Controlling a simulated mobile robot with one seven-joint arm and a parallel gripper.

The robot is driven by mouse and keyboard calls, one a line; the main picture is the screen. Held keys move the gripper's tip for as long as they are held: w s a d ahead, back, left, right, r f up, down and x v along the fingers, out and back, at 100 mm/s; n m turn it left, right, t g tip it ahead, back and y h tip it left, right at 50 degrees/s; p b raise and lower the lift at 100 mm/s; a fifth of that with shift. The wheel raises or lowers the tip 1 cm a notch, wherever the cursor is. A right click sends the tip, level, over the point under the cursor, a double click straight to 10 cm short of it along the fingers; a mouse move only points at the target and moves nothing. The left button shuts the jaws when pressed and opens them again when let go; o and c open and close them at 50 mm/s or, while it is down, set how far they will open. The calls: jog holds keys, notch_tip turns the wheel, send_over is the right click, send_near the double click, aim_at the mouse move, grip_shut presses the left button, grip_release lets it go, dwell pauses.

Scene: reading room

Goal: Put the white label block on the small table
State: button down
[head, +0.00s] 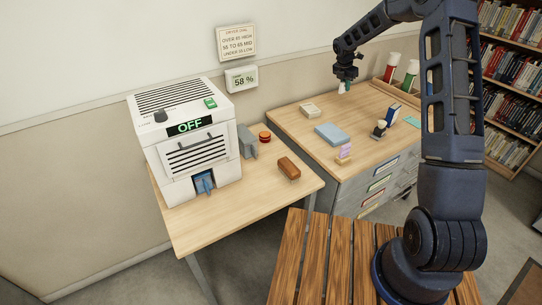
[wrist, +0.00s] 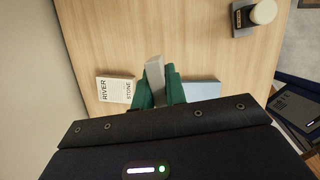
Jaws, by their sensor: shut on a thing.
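My gripper (head: 344,87) hangs over the back part of the drawer cabinet's wooden top. In the head view the block is tiny below the dark wrist, and appears above the top. The small table (head: 225,225), light wood, stands left of the cabinet. It bears a white machine (head: 185,140) reading OFF, a brown block (head: 289,168), a grey device (head: 248,141) and a red round thing (head: 265,136).
A rack with red and green cylinders (head: 392,66) stands behind. The small table's front is clear.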

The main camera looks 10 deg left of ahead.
jog(key=s+a+f+n+y, duration=0.1)
jog(key=s+a+n, duration=0.3)
jog(key=s+a, duration=0.3)
jog(key=s+a+f+n+y, duration=0.15)
jog(key=s+a+n, duration=0.25)
jog(key=a, duration=0.4)
jog(key=n+y, duration=0.2)
jog(key=n, duration=0.6)
send_over(272, 154)
jog(key=d, duration=0.1)
jog(key=f, duration=2)
jog(key=shift+s+f, duration=0.25)
jog(key=shift+f, duration=0.15)
jog(key=shift+f, duration=0.15)
jog(key=c, duration=1.4)
grip_release()
jog(key=shift+c, duration=0.2)
jog(key=v, duration=1.2)
jog(key=shift+r, duration=0.2)
jog(key=shift+w, duration=0.2)
